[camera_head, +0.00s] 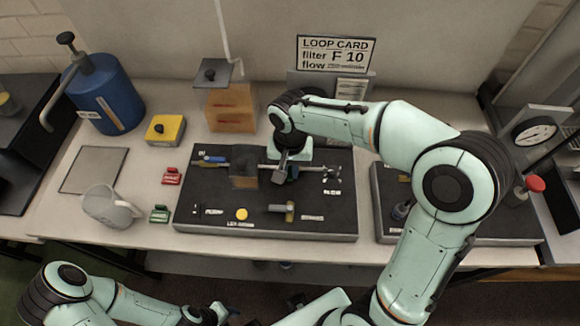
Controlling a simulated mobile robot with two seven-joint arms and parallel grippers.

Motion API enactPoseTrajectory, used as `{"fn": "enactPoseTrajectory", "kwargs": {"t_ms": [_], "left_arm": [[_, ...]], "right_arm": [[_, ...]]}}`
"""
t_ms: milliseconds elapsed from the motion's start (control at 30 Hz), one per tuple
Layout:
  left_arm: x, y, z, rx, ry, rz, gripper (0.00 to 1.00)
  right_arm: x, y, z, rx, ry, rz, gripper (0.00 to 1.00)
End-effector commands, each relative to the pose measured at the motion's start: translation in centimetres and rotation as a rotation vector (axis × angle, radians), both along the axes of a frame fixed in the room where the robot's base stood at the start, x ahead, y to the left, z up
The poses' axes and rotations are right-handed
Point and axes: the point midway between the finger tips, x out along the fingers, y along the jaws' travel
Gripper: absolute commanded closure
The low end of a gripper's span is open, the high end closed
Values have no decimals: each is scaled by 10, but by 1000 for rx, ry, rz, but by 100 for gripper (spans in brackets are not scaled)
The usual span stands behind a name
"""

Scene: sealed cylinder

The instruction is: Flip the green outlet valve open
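A dark board (215,226) on the bench carries a horizontal metal pipe (262,168) with fittings. My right arm reaches over from the right, and its gripper (284,172) points down at the pipe, right of a dark block on it. The gripper and wrist cover this part of the pipe. I cannot make out the green outlet valve clearly; it may be hidden there. Whether the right fingers are open or touching anything is unclear. My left gripper (222,312) is low at the bottom edge, away from the board, its fingers too small to read.
Red (172,176) and green (159,214) small blocks lie left of the board, near a white jug (108,207). A blue canister (104,93), yellow box (165,129) and wooden box (232,108) stand behind. A second board (385,200) is right.

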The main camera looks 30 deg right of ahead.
Motion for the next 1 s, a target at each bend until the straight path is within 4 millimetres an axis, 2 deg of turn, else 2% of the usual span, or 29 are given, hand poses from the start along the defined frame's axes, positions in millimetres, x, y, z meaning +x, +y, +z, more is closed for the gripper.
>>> {"fn": "enactPoseTrajectory", "kwargs": {"t_ms": [467, 1000], "left_arm": [[0, 0, 0, 0, 0, 0, 57], [2, 0, 3, 0, -2, 0, 57]], "right_arm": [[-1, -3, 1, 0, 0, 88, 100], [-4, -17, 1, 0, -2, 555, 100]]}}
